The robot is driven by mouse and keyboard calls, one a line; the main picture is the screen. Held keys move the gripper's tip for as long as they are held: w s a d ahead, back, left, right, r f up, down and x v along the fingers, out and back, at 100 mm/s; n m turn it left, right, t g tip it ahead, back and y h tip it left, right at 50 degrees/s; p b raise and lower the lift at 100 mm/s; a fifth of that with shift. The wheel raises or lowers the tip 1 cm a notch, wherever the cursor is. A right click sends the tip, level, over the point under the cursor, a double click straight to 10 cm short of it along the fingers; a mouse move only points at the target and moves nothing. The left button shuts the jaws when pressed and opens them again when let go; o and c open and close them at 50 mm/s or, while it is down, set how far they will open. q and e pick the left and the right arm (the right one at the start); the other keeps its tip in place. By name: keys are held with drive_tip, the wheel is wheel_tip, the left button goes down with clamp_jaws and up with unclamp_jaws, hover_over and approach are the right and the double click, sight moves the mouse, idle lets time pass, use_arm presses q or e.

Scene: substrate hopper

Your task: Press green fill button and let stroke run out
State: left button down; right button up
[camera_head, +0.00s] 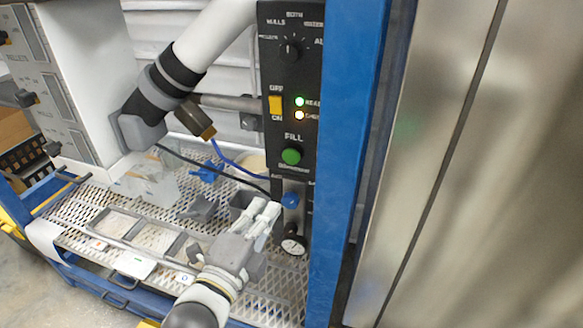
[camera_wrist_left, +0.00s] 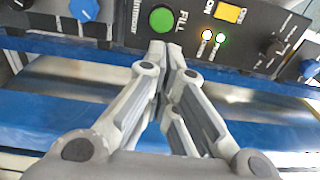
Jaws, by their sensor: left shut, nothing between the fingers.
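The round green fill button (camera_head: 291,156) sits on the black control panel (camera_head: 275,131), under the label FILL. It also shows in the left wrist view (camera_wrist_left: 162,19), just beyond the fingertips. My left gripper (camera_head: 266,212) is shut and empty. In the head view its fingertips are below the button, near the blue knob. In the left wrist view the left gripper (camera_wrist_left: 164,46) points at the panel just below the button; I cannot tell whether it touches the panel. My right gripper is not in view.
A yellow switch (camera_head: 275,104), a green and an amber light and a black dial (camera_head: 290,50) are higher on the panel. A blue knob (camera_head: 290,199) and a gauge (camera_head: 293,245) are below. A blue post (camera_head: 345,150) stands at right. A tray (camera_head: 150,235) lies on the perforated deck.

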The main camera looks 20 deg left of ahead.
sight(295, 159)
use_arm(q)
drive_tip(key=shift+w, duration=0.1)
drive_tip(key=w, duration=0.4)
drive_tip(key=w+p, duration=0.1)
drive_tip(key=w, duration=0.4)
drive_tip(key=w+d, duration=0.1)
drive_tip(key=w, duration=0.3)
drive_tip(key=shift+w+d+r, duration=0.1)
drive_tip(key=shift+w+r, duration=0.05)
drive_tip(key=shift+w, duration=0.25)
drive_tip(key=shift+p, duration=0.3)
